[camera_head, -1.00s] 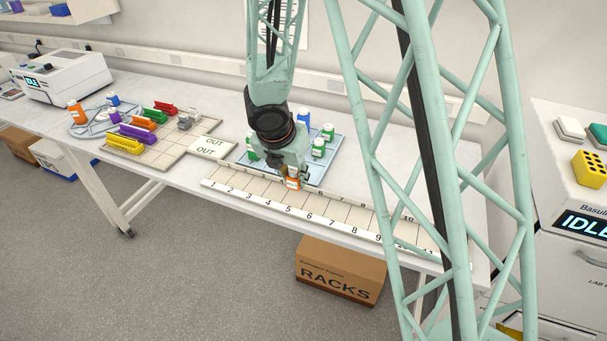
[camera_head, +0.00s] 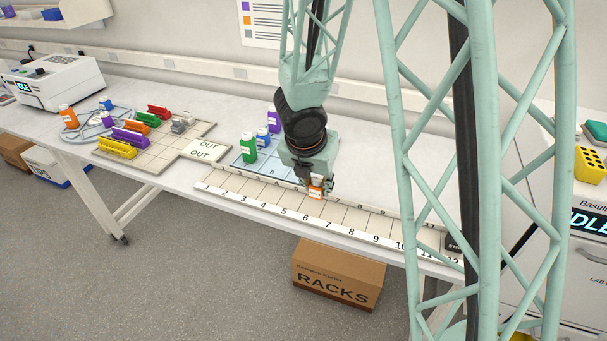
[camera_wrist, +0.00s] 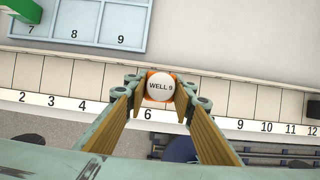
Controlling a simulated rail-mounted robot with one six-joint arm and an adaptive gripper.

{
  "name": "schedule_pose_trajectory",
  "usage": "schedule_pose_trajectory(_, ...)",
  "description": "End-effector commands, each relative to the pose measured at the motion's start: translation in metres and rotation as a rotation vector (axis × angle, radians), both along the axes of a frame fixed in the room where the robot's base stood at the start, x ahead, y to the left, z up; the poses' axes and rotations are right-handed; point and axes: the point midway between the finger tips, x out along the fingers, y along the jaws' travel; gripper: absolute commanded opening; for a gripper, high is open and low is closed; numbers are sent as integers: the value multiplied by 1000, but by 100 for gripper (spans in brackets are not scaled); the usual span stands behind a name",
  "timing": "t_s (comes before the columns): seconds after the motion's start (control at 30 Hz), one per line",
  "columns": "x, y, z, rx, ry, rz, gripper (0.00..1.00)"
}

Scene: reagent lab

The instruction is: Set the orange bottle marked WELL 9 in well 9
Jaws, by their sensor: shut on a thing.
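My gripper (camera_head: 316,181) is shut on the orange bottle (camera_head: 316,192), its jaws on both sides. In the wrist view the bottle (camera_wrist: 160,87) is upright, with a white lid reading WELL 9. It is over the long numbered strip (camera_wrist: 55,100), around numbers 6 and 7; whether it touches the strip I cannot tell. The strip's cell numbered 9 (camera_head: 389,222) is to the right of the bottle and looks empty. A blue tray (camera_wrist: 99,23) with compartments numbered 7, 8 and 9 lies behind the strip; its shown compartments 8 and 9 are empty.
Green (camera_head: 249,148), blue (camera_head: 263,137) and purple (camera_head: 274,122) bottles stand on the blue tray, left of my gripper. Another orange bottle (camera_head: 69,117) stands far left near the white machine (camera_head: 62,83). Coloured racks (camera_head: 130,136) sit on a beige grid.

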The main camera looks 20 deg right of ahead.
Motion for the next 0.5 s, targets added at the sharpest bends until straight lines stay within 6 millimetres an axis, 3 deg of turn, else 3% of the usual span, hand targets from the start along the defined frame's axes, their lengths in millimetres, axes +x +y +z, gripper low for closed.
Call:
schedule_pose_trajectory(0.27,11,-1,0,0,0,0,13)
schedule_pose_trajectory(0.5,38,-4,-2,0,0,-1,13)
